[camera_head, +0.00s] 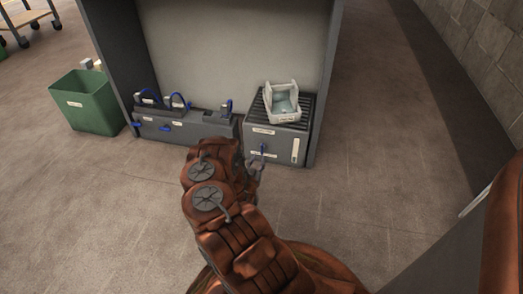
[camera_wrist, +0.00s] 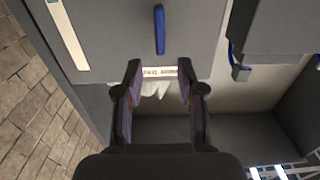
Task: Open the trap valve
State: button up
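A grey box (camera_head: 285,138) with a slatted top stands at the right end of the alcove. A short blue lever (camera_head: 262,149) stands upright on its front, between two small labels too small to read. The lever also shows in the wrist view (camera_wrist: 159,29) as a blue bar on a grey face. My gripper (camera_wrist: 160,78) is open and empty, with its fingers apart below the lever in that view. A pale label (camera_wrist: 160,71) shows between the fingertips. In the head view my gripper (camera_head: 255,166) is just in front of the box; contact with the lever is not visible.
A white tray (camera_head: 283,117) sits on the box. A long grey unit (camera_head: 185,130) with several blue handles and hoses stands to its left. A green bin (camera_head: 88,103) is farther left. The alcove's right wall (camera_head: 322,90) is close beside the box. Floor in front is clear.

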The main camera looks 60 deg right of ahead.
aim_at(262, 148)
jog(key=b+x, duration=0.2)
jog(key=x, duration=0.4)
jog(key=shift+w+d+b, duration=0.15)
jog(key=shift+d+b, duration=0.15)
jog(key=shift+d, duration=0.1)
jog(key=shift+w+d, duration=0.1)
jog(key=shift+d, duration=0.3)
grip_shut()
